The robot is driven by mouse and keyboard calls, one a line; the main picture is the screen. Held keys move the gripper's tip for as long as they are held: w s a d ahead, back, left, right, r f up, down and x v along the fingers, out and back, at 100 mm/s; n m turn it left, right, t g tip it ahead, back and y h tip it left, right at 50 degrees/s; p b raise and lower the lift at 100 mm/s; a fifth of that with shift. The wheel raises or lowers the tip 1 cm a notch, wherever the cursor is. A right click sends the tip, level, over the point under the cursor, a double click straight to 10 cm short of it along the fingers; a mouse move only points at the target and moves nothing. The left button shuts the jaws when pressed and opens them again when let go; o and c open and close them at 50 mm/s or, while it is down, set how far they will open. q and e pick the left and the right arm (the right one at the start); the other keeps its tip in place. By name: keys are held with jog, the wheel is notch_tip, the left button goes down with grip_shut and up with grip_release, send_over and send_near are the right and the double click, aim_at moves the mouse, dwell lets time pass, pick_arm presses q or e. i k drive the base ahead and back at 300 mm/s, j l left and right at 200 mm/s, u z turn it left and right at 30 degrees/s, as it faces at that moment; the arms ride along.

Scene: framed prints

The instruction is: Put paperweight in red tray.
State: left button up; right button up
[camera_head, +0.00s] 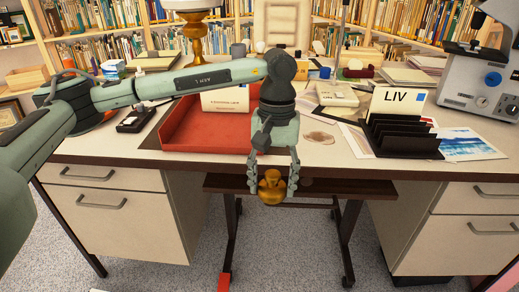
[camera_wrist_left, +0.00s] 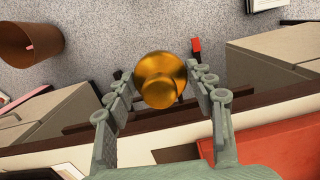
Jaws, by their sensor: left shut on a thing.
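The paperweight (camera_head: 272,187) is a small golden, knobbed piece. My left gripper (camera_head: 272,182) is shut on it and holds it in the air in front of the desk's front edge. In the left wrist view the paperweight (camera_wrist_left: 160,80) sits between the two fingers of the gripper (camera_wrist_left: 162,88), over the floor. The red tray (camera_head: 205,136) lies on the desk, behind and left of the gripper in the head view; my arm crosses over part of it. The tray also shows at the lower right of the left wrist view (camera_wrist_left: 275,150). My right gripper is not in view.
The desk (camera_head: 110,150) has drawers on both sides. A black file holder (camera_head: 405,138) and a LIV card (camera_head: 397,100) stand right of the gripper. A white booklet (camera_head: 226,100) stands at the tray.

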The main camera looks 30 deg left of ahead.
aim_at(216, 138)
jog(key=u, duration=0.85)
jog(key=i+l+u, duration=0.15)
jog(key=l, duration=0.15)
jog(key=i+l+u, duration=0.2)
jog(key=l, duration=0.15)
jog(key=k, duration=0.1)
